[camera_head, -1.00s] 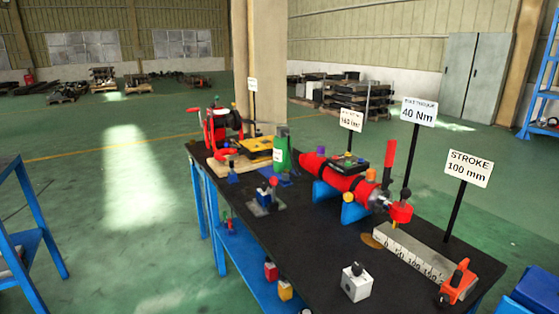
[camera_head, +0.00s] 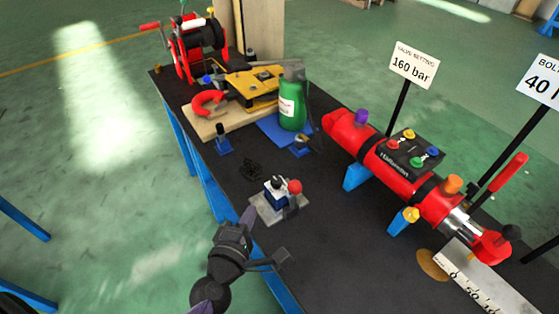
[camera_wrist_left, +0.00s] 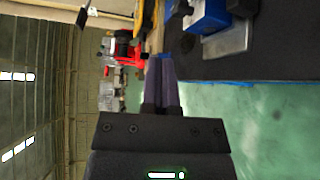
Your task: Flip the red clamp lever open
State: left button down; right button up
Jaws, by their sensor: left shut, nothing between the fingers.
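A small clamp fixture with a blue block (camera_head: 275,198) sits on a grey metal plate (camera_head: 262,212) near the table's left edge. A lever with a red round knob (camera_head: 294,186) stands at its right side. The blue block (camera_wrist_left: 208,16) and plate (camera_wrist_left: 228,40) also show at the top of the left wrist view, where the red knob cannot be made out. My left gripper (camera_head: 251,211) is just left of the plate, near the table edge, apart from the lever. Its purple fingers (camera_wrist_left: 160,62) are together and hold nothing. My right gripper is out of view.
On the black table (camera_head: 330,255), a red cylinder (camera_head: 375,165) on blue supports lies to the right. A green bottle (camera_head: 292,100), yellow device (camera_head: 253,88) and red winch (camera_head: 195,48) stand farther back. Sign posts rise at the right. Bare tabletop lies in front of the fixture.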

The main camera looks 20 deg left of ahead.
aim_at(293, 196)
pick_arm(q)
jog(key=w+d, duration=0.3)
jog(key=w, duration=0.5)
jog(key=shift+w+d+f, duration=0.25)
jog(key=shift+w+d, duration=0.05)
dwell(0.3)
